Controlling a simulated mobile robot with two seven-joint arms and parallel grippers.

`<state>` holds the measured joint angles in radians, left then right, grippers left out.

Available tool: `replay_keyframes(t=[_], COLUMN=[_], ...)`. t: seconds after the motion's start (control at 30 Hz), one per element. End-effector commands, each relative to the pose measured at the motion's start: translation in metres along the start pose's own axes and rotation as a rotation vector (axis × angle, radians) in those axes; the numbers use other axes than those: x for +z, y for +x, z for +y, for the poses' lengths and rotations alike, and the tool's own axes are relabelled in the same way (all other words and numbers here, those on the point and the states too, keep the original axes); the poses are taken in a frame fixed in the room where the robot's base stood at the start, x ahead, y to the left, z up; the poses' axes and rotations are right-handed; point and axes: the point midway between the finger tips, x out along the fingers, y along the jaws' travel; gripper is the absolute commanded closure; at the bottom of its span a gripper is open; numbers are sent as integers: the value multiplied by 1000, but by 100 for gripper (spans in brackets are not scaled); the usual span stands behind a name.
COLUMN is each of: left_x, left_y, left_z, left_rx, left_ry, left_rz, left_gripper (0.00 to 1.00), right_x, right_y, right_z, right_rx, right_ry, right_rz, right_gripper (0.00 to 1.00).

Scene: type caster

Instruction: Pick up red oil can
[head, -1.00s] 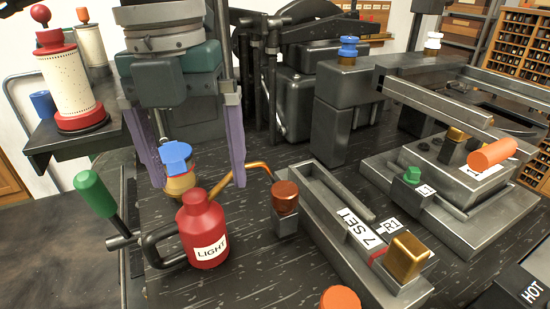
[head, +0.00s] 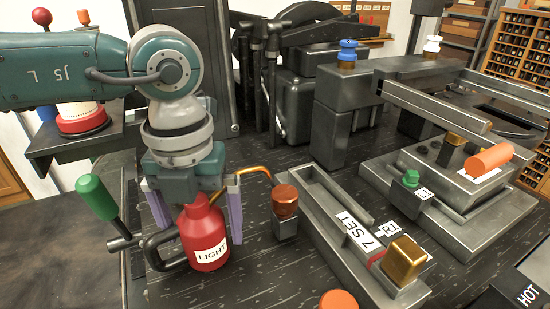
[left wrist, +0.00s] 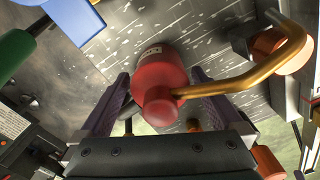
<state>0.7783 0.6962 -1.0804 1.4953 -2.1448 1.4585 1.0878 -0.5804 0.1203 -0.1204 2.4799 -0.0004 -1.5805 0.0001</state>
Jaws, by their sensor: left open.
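The red oil can (head: 205,225) stands upright on the dark, white-flecked surface. It has a "LIGHT" label, a dark looped handle at its left and a copper spout (head: 258,170) bending right. My left gripper (head: 199,232) comes down from above, open, with one purple finger on each side of the can. In the left wrist view the can (left wrist: 160,80) lies between the two fingers, with gaps visible beside it. No grip on it shows. My right gripper is not in view.
A green-handled lever (head: 97,196) stands close left of the can. A copper-topped knob (head: 285,200) is near the spout tip. A metal tray marked "7 SET" (head: 335,215) lies to the right. Dark machinery (head: 300,90) stands behind.

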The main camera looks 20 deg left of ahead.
Motion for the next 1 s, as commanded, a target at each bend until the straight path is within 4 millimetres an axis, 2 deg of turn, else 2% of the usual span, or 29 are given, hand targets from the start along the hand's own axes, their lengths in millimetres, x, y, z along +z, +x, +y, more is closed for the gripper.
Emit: replay_keyframes(t=[0.07, 0.83, 1.0], left_x=[0, 0, 0], left_y=[0, -1, -1], left_z=[0, 0, -1], left_rx=[0, -1, -2], left_ry=[0, 0, 0], left_rz=[0, -1, -1], left_gripper=[2, 89, 91], right_x=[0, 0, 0], right_y=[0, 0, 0], right_z=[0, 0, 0], right_rx=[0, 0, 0], right_ry=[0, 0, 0], right_rz=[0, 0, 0], right_gripper=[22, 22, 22])
